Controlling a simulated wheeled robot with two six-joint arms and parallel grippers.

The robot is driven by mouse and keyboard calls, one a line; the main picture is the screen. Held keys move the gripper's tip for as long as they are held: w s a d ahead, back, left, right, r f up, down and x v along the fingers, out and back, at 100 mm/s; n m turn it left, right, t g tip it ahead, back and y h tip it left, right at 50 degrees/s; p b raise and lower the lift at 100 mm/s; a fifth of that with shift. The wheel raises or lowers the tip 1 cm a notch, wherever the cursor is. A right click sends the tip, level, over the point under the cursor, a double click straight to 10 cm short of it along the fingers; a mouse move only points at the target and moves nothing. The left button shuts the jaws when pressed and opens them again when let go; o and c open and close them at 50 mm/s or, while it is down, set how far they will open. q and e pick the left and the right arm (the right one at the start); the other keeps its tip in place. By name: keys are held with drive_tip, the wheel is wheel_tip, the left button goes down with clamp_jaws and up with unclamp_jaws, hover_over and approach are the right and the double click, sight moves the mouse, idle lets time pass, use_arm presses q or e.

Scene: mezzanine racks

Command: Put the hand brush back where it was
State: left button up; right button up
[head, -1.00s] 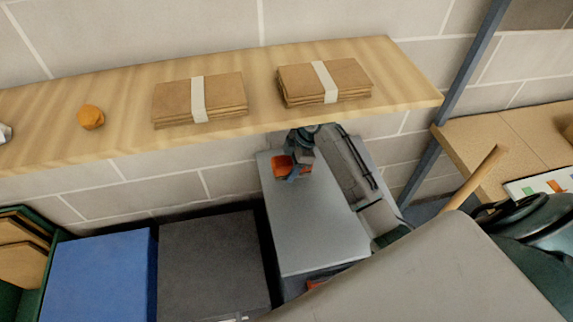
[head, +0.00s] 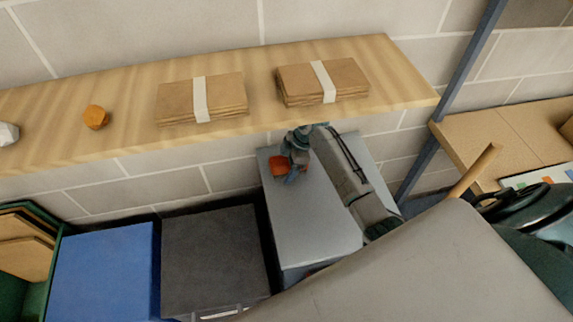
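I cannot clearly make out the hand brush. A small orange-red piece (head: 279,167) shows at my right gripper (head: 291,174), over the light grey box top. I cannot tell if it is part of the brush, something else, or held. My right arm reaches up under the wooden shelf, and its fingers are too small and blurred to read. A wooden handle (head: 474,171) sticks up at the right behind a grey surface, its lower end hidden; I cannot tell what it belongs to. My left gripper is not in view.
The wooden shelf (head: 225,135) carries two banded brown stacks (head: 230,95) (head: 345,80), an orange lump (head: 96,117) and a white lump (head: 8,133). Below stand a green crate (head: 52,268), a blue box (head: 105,270), a dark grey box (head: 212,255) and a light grey box (head: 318,230). A blue-grey post (head: 455,80) rises right.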

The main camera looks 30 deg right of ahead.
drive_tip(key=shift+r, duration=0.2)
drive_tip(key=shift+d+r, duration=0.25)
drive_tip(key=shift+r, duration=0.05)
drive_tip(key=b+v, duration=0.2)
drive_tip(key=v, duration=0.3)
drive_tip(key=shift+d+r, duration=0.1)
drive_tip(key=shift+r, duration=0.15)
drive_tip(key=shift+s+d+r, duration=0.1)
drive_tip(key=shift+r, duration=0.45)
